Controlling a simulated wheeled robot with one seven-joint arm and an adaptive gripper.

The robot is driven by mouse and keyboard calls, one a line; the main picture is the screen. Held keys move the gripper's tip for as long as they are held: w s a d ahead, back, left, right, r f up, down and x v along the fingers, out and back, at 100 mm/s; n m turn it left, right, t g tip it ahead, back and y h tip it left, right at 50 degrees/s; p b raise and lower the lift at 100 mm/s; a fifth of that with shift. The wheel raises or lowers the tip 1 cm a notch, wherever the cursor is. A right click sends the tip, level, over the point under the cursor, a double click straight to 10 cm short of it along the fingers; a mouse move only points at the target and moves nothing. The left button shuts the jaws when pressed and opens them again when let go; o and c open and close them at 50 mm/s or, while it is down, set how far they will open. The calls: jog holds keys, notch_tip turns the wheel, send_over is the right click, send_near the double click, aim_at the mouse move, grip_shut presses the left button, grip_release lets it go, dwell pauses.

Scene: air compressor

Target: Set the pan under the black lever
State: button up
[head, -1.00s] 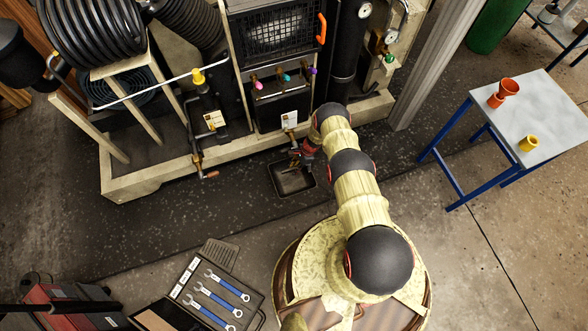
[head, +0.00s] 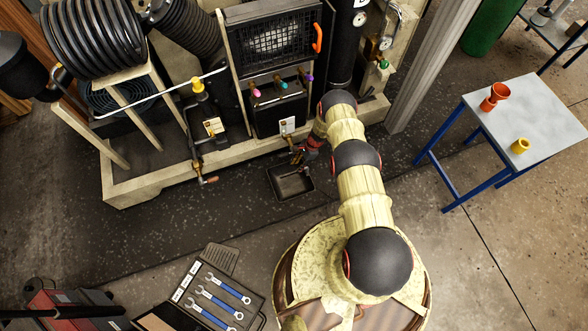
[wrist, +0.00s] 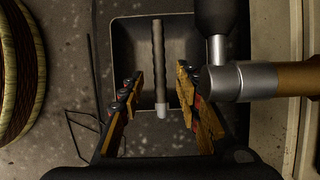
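The pan (head: 277,187) is a dark rectangular tray on the floor in front of the compressor frame in the head view. In the wrist view the pan (wrist: 124,42) lies beyond my fingers. My gripper (wrist: 162,105) is open, with a finger on each side of a grey ribbed rod (wrist: 158,60) that touches neither. I cannot tell whether the rod belongs to the pan. In the head view my gripper (head: 306,154) is small and partly hidden by my arm, just above the pan. A black rounded handle (wrist: 215,16), perhaps the black lever, shows at the upper right of the wrist view.
A brass pipe with a silver collar (wrist: 240,81) is close to my right finger. The compressor's pale base rail (head: 150,186) runs behind the pan. An open wrench case (head: 216,299) lies at front left, a table (head: 540,100) stands right. Dark floor left of the pan is clear.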

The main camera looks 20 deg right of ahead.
jog(key=p+v, duration=0.1)
jog(key=v, duration=0.3)
jog(key=shift+r, duration=0.1)
dwell(0.5)
